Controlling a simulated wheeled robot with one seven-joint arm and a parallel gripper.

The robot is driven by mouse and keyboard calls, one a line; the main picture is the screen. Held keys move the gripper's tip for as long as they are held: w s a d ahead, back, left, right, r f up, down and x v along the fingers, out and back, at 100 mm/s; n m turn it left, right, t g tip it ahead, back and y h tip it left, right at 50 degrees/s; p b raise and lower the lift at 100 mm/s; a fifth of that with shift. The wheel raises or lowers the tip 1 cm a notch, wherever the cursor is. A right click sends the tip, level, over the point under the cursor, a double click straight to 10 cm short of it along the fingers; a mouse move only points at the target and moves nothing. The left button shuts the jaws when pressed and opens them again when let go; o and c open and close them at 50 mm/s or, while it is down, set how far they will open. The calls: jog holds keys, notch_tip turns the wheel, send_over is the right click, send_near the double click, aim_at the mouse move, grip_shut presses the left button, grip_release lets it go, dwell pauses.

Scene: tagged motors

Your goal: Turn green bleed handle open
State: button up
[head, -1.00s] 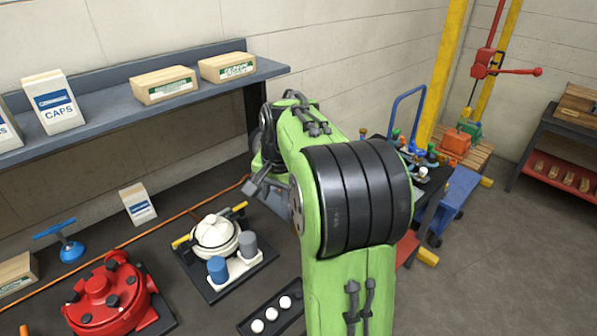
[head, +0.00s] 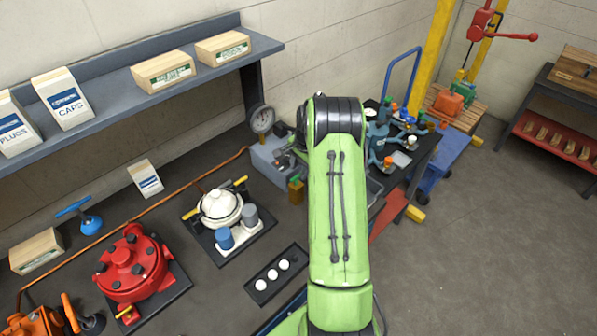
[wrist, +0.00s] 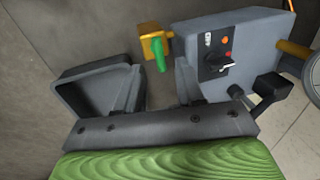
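The green bleed handle (wrist: 160,55) hangs from a brass valve block (wrist: 152,38) in the wrist view. The block joins the left side of a grey box (wrist: 240,35) with a black switch. My gripper (wrist: 159,82) is open, with one finger on each side of the handle's line. The handle appears beyond the fingertips, with nothing held between them; whether it touches them I cannot tell. In the head view, the brass block (head: 296,190) shows beside the grey box (head: 270,160), left of my green arm; the arm hides most of the gripper.
A round gauge (head: 262,119) stands on the grey box. A cluttered cart (head: 405,150) stands right of my arm.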

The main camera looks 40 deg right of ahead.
aim_at(298, 175)
jog(key=f, duration=0.3)
jog(key=shift+w+f, duration=0.2)
jog(key=shift+w, duration=0.2)
jog(key=shift+c, duration=0.2)
grip_shut()
